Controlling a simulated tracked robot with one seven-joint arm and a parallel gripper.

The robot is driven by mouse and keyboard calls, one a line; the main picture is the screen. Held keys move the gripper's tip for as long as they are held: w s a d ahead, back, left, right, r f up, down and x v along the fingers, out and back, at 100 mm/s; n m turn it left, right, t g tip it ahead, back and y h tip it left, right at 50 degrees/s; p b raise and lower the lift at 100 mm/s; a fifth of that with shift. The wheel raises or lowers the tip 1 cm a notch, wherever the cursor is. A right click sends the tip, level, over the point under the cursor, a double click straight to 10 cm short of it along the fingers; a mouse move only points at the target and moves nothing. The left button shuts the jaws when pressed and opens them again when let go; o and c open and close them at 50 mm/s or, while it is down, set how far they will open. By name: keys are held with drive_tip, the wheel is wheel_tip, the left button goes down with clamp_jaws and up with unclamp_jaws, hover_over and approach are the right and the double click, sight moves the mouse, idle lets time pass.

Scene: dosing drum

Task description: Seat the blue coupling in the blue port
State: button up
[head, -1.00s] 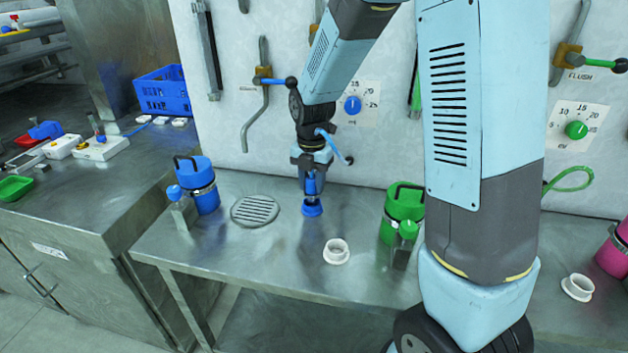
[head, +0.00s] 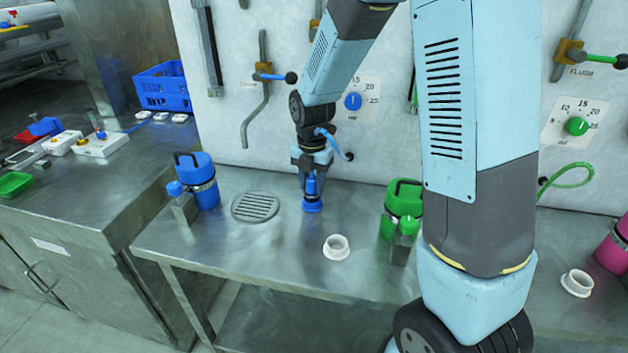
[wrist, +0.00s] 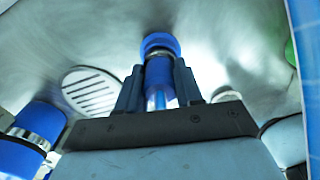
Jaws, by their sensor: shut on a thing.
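My gripper (head: 312,176) is shut on the blue coupling (head: 311,187), held upright over the steel bench. The blue port (head: 312,206) is a blue ring on the bench directly below it. The coupling's lower end meets the port in the head view, with no clear gap; how deep it sits cannot be told. In the wrist view the coupling (wrist: 158,84) is between the two fingers (wrist: 158,92), in line with the blue port (wrist: 160,41), with a pale metallic band showing between them. The fingers hide part of the coupling.
A blue canister (head: 203,182) and a round drain grate (head: 255,207) are left of the port. A white port ring (head: 336,247) is in front, and a green canister (head: 403,205) stands right. A blue hose (head: 333,143) is close behind my wrist. The wall carries levers and dials.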

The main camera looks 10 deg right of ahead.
drive_tip(key=shift+f, duration=0.25)
drive_tip(key=o, duration=1.2)
drive_tip(key=shift+c, duration=0.2)
drive_tip(key=shift+w+r, duration=0.1)
drive_tip(key=shift+r, duration=3.4)
